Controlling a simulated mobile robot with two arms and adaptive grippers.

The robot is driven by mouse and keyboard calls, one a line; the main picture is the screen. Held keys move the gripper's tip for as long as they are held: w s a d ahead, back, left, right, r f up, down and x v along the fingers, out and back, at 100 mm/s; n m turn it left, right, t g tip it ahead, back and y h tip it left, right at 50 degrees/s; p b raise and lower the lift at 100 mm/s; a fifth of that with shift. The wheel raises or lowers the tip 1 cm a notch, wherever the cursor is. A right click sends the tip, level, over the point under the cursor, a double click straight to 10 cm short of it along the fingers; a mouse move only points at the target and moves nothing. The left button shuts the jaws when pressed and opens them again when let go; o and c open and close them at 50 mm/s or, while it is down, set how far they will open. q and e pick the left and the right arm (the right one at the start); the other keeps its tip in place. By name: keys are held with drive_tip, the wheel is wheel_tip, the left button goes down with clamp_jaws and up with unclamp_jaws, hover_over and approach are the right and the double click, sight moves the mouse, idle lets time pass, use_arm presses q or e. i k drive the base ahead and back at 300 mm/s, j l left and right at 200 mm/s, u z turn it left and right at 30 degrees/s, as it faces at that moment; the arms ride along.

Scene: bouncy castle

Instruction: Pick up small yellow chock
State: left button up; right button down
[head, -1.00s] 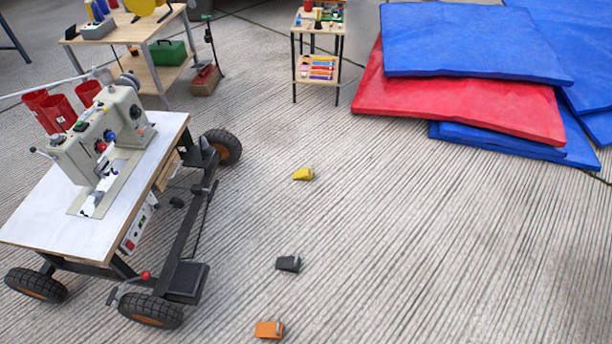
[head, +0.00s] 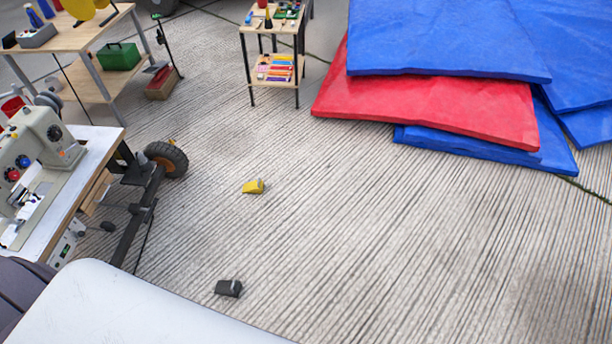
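The small yellow chock (head: 253,187) lies on the ribbed grey floor in the head view, left of the middle, a short way right of the cart's black wheel. Nothing touches it. A bit of another yellow thing (head: 171,142) shows behind that wheel, mostly hidden. A dark grey chock (head: 229,288) lies on the floor nearer to me. Neither of my grippers is in view. A pale smooth surface at the bottom left, probably part of my own body, covers the floor there.
The wheeled cart (head: 97,192) with a sewing machine (head: 38,160) stands at the left. A workbench (head: 75,38) and a small shelf table (head: 272,28) stand at the back. Blue mats (head: 445,40) and a red mat (head: 430,105) are stacked back right. The floor at centre and right is clear.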

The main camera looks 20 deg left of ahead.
sight(255, 186)
drive_tip(key=i+l, duration=0.2)
drive_tip(key=i, duration=0.3)
drive_tip(key=i+l, duration=0.15)
drive_tip(key=i, duration=0.35)
